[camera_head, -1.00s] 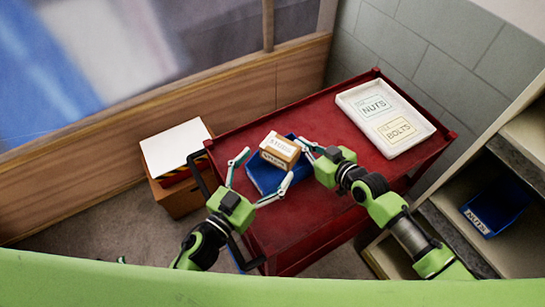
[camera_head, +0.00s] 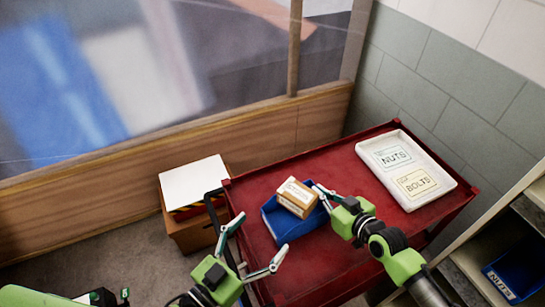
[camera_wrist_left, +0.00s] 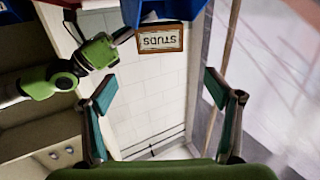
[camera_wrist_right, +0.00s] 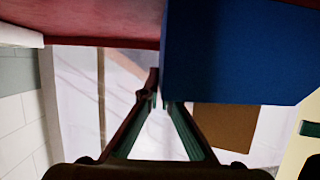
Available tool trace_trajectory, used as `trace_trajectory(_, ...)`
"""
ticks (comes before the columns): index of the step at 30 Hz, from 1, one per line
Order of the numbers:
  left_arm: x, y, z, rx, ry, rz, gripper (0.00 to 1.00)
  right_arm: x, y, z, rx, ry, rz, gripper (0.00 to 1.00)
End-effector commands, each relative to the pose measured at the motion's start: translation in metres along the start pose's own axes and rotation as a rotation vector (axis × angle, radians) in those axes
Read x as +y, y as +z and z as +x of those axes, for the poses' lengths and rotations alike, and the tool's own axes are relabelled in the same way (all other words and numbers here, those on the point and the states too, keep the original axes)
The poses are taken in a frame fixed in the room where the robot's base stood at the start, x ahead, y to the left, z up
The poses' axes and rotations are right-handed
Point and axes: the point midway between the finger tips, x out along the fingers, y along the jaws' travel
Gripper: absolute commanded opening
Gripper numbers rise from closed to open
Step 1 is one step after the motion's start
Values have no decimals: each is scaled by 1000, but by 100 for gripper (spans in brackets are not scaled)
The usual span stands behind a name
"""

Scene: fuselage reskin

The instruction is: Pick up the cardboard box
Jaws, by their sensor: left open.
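The cardboard box (camera_head: 297,197) is small and brown with a pale label; it reads "STUDS" in the left wrist view (camera_wrist_left: 160,40). It sits at the blue bin (camera_head: 284,226) on the red cart; how deep it sits is unclear. My left gripper (camera_head: 256,246) is open and empty, left of and nearer than the bin, apart from the box. My right gripper (camera_head: 322,198) is at the bin's right edge beside the box. In the right wrist view its fingers (camera_wrist_right: 162,98) close at the blue bin's wall (camera_wrist_right: 240,55), one finger partly hidden behind it.
A white tray (camera_head: 365,150) marked NUTS and BOLTS lies on the cart's (camera_head: 330,270) right side. A brown box with a white top (camera_head: 194,182) stands left of the cart. A shelf at right holds a blue NUTS bin (camera_head: 515,270). The cart's front is clear.

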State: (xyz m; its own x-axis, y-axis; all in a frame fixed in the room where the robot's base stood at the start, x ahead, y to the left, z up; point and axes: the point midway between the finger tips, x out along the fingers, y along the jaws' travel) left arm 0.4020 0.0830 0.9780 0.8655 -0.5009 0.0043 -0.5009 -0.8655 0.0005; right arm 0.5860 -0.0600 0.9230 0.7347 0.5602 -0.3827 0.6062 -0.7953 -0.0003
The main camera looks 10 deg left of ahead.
Motion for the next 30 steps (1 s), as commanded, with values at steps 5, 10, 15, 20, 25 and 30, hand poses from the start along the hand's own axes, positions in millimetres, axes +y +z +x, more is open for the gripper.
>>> trace_trajectory(5, -1, 0, 12, 4, 3, 2, 85, -1, 0, 0, 1, -1, -1, 0)
trace_trajectory(10, -1, 2, 34, -2, 7, 2, 85, -1, -1, 0, 1, -1, -1, 0)
trace_trajectory(15, 0, 2, 59, -2, 8, 2, 85, 0, -1, 0, 1, -1, -1, 0)
trace_trajectory(20, 0, 2, 87, -1, 7, 2, 85, 0, -1, 0, 1, -1, -1, 0)
trace_trajectory(25, 0, 3, 104, -4, 7, 1, 85, 0, -1, 0, 1, -1, -1, 0)
trace_trajectory(30, -1, 3, 119, -2, 7, 1, 85, 0, -1, 0, 1, 0, -1, 0)
